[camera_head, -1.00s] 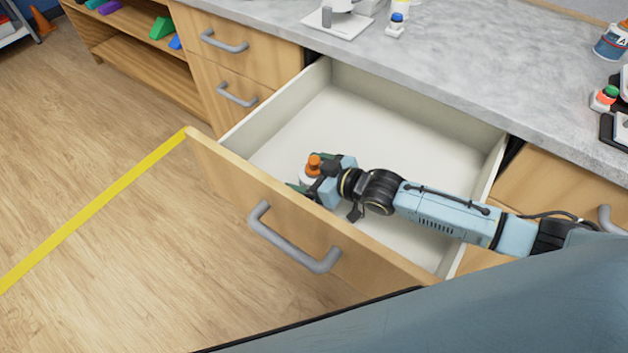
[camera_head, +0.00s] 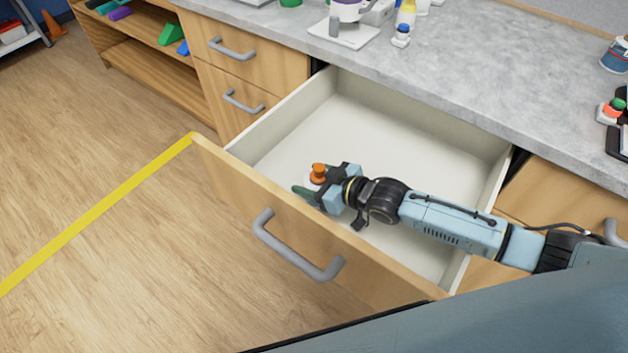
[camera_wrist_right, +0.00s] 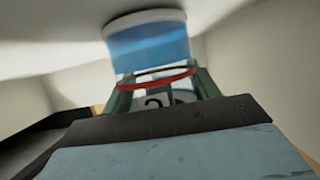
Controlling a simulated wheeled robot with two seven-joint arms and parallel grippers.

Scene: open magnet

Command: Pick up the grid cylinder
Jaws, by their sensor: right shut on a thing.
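My right gripper (camera_head: 315,185) is inside the open drawer, near its front panel. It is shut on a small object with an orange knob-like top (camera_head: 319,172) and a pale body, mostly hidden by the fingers. I cannot make out a grid pattern on it. In the right wrist view, a red ring (camera_wrist_right: 155,78) and a blue cylindrical part with a white rim (camera_wrist_right: 150,42) show between and beyond the green fingers. I cannot tell whether the held object touches the drawer floor. My left gripper is out of view.
The drawer (camera_head: 400,130) has pale walls, a wooden front with a grey handle (camera_head: 290,245), and an otherwise bare visible floor. The grey countertop (camera_head: 480,80) behind it carries a white device (camera_head: 345,30) and small bottles. Wooden floor lies to the left.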

